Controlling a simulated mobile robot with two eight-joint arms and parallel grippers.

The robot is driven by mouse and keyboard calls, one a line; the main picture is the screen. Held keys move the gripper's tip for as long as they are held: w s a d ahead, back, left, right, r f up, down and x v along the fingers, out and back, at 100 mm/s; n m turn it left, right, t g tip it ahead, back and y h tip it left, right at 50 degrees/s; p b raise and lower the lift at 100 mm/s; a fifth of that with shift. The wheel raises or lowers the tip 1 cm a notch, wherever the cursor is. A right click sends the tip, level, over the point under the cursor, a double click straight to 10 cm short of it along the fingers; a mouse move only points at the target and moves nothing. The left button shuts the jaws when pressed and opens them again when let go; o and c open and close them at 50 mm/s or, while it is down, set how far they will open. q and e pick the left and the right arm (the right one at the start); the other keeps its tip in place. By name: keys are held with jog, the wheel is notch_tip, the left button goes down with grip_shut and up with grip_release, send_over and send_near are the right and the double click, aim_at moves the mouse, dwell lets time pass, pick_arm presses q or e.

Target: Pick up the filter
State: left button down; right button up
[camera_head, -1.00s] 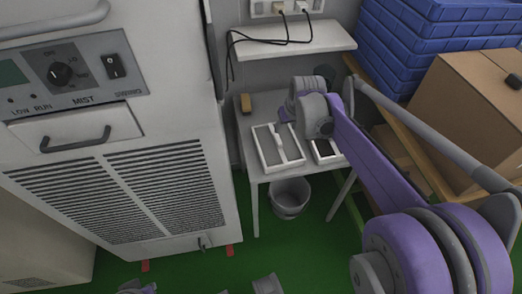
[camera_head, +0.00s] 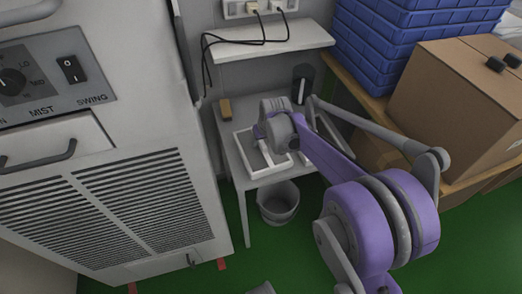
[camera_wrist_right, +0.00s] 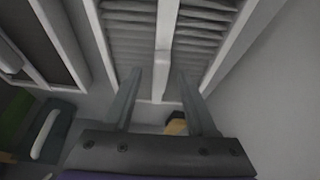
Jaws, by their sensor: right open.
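The filter (camera_head: 241,143) is a white frame with a raised bar across its middle, lying flat on a small grey table. In the right wrist view the filter shows grey pleats (camera_wrist_right: 130,38) on both sides of its white central bar (camera_wrist_right: 164,45). My right gripper (camera_wrist_right: 158,78) is open, with one finger on each side of that bar in the picture. The gap to the filter cannot be told. In the head view my right arm and wrist cover part of the filter. My left gripper is not in view.
A second framed piece lies beside the filter, partly behind my arm; it shows in the wrist view (camera_wrist_right: 42,42). A yellow-brown block (camera_head: 225,109) and a dark cup (camera_head: 303,78) stand behind. A bucket (camera_head: 278,203) is below. A large cabinet (camera_head: 130,190) borders the left; cardboard box (camera_head: 455,100) right.

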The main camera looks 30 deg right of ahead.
grip_shut()
dwell(1.4)
